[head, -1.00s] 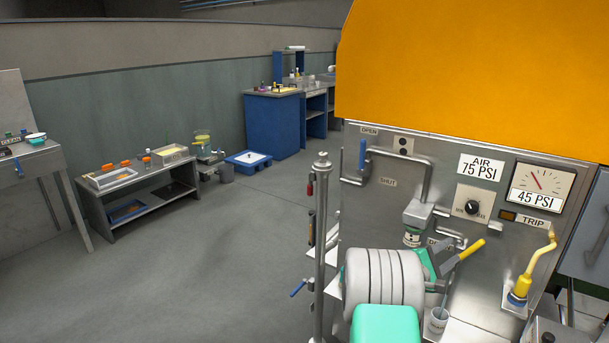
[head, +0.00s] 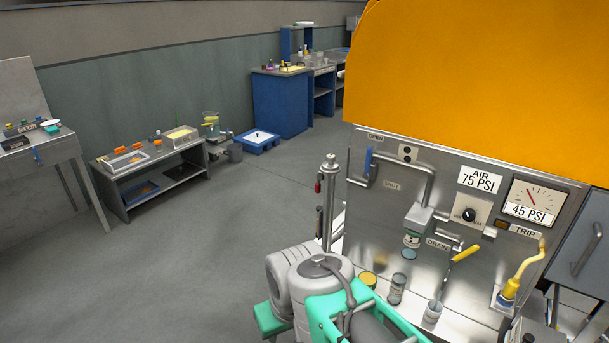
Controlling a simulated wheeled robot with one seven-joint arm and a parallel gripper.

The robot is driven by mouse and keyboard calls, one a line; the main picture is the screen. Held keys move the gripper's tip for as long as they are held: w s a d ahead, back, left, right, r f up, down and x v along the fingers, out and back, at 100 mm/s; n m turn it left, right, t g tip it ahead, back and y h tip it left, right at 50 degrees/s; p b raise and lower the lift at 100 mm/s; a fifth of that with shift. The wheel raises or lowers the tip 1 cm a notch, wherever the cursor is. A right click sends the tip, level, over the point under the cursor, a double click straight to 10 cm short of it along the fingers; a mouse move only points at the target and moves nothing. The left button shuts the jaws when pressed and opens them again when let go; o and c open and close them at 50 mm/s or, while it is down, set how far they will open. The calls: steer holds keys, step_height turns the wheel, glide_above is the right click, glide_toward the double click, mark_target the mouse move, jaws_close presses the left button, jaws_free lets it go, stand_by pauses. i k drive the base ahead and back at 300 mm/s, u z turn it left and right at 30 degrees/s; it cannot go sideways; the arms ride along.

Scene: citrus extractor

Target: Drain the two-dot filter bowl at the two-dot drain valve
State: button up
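The filter unit (head: 418,217) hangs from the pipework on the steel panel. Its small clear bowl (head: 411,240) has a label whose marks are too small to read. A small blue-grey round part (head: 408,254) shows just under the bowl; I cannot tell whether it is the drain valve. A DRAIN label (head: 438,243) is right of the bowl, beside a short bent pipe (head: 452,237). My green and white arm fills the bottom centre, left of and below the bowl. My gripper's fingers are not visible.
A blue lever (head: 368,160) and yellow nozzle (head: 520,275) flank the filter. A steel post (head: 329,205) stands left.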

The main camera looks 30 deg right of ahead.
mark_target(452, 260)
steer(key=z, duration=1.4)
steer(key=i, duration=0.4)
steer(key=u, duration=1.45)
